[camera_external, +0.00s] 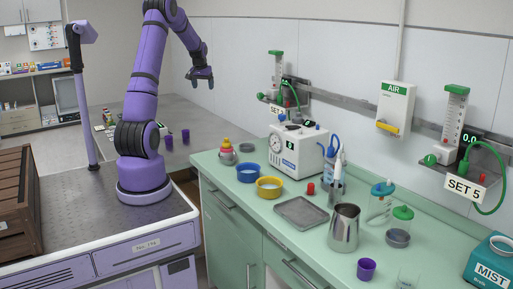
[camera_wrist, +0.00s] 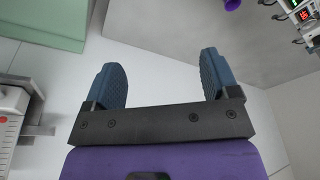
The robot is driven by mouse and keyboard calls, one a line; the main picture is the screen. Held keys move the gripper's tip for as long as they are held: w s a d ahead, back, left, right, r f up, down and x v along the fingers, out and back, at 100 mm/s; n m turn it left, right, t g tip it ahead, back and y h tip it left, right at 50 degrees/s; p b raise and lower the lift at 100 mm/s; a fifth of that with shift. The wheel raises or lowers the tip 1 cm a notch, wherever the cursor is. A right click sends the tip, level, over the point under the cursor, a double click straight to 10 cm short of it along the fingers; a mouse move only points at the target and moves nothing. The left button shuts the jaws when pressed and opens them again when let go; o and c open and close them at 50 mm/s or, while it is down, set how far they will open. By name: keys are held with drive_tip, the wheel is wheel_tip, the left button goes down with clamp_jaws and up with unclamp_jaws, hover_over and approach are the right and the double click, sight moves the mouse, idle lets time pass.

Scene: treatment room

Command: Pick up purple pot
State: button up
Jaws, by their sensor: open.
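A small purple pot (camera_external: 367,268) stands upright on the green counter, near its front edge and in front of the steel jug. Two more small purple cups, a left one (camera_external: 169,142) and a right one (camera_external: 185,136), stand on the grey worktop behind my arm's base. I cannot tell which of the three the task means. My gripper (camera_external: 201,84) is raised high above the grey worktop, near the wall, far from the pot on the counter. In the wrist view my gripper (camera_wrist: 164,78) has its blue fingers wide apart with nothing between them.
The green counter holds a steel jug (camera_external: 344,229), a grey tray (camera_external: 301,212), a yellow bowl (camera_external: 269,188), a blue bowl (camera_external: 248,173) and a white machine (camera_external: 297,150). Lidded jars stand behind the jug. A wooden crate (camera_external: 18,203) is at left. Flowmeters hang on the wall.

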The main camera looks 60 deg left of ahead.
drive_tip(key=s+a+f+n, duration=0.2)
drive_tip(key=s+a+f, duration=0.2)
drive_tip(key=a+f, duration=0.7)
drive_tip(key=n+g, duration=0.1)
hover_over(169, 140)
wheel_tip(169, 140, down, 11)
drive_tip(key=f, duration=0.3)
drive_tip(key=a+f, duration=0.1)
drive_tip(key=f, duration=0.3)
drive_tip(key=a+f, duration=0.1)
drive_tip(key=f, duration=0.3)
drive_tip(key=shift+w+a, duration=0.15)
drive_tip(key=shift+w, duration=0.15)
drive_tip(key=shift+r, duration=0.1)
drive_tip(key=c, duration=1)
